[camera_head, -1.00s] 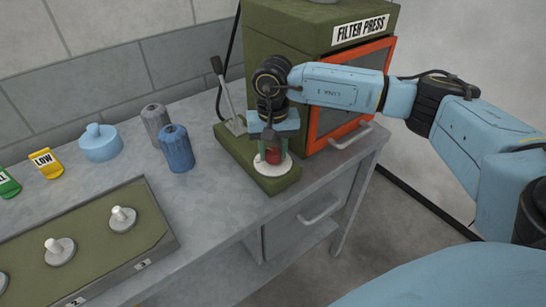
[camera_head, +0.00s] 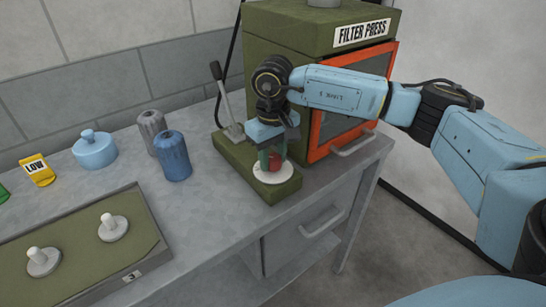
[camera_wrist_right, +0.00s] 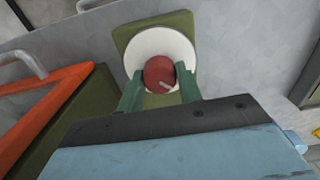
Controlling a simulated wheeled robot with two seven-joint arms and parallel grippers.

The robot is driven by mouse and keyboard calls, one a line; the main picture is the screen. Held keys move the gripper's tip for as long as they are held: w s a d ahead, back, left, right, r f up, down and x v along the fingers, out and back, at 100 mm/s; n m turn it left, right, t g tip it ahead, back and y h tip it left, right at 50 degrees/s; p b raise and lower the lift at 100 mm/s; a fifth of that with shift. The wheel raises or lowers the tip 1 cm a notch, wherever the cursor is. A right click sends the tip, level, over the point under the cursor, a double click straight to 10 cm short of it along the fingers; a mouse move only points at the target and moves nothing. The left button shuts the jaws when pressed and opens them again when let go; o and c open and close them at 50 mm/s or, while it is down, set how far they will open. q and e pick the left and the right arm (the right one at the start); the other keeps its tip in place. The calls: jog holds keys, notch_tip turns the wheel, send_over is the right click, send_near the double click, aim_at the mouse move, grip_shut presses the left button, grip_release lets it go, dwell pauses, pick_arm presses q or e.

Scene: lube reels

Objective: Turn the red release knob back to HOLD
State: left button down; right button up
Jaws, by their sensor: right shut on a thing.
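The red knob (camera_head: 274,161) stands on a white round dial plate (camera_head: 272,175) at the front end of the green press base (camera_head: 238,161). My right gripper (camera_head: 270,161) reaches down over it with its green fingers on either side. In the right wrist view the red knob (camera_wrist_right: 159,74) sits between the two fingertips (camera_wrist_right: 160,90), and a pale pointer mark on it points toward the lower right. The gripper is shut on the knob. No HOLD lettering can be read on the plate. My left gripper is not in view.
The green filter press (camera_head: 300,35) with an orange-framed door (camera_head: 318,125) stands right behind the knob. An upright lever (camera_head: 225,95) rises from the base's back. Blue (camera_head: 173,157) and grey (camera_head: 150,128) cylinders and a tray with pegs (camera_head: 140,240) are to the left.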

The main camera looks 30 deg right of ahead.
aim_at(273, 157)
jog(key=shift+r, duration=0.1)
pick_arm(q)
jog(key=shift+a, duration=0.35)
pick_arm(e)
jog(key=o, duration=0.7)
jog(key=shift+o, duration=1.4)
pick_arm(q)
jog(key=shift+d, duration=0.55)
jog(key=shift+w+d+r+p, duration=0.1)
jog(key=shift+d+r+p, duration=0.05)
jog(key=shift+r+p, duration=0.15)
pick_arm(e)
notch_tip(273, 157, up, 13)
jog(key=shift+r, duration=0.15)
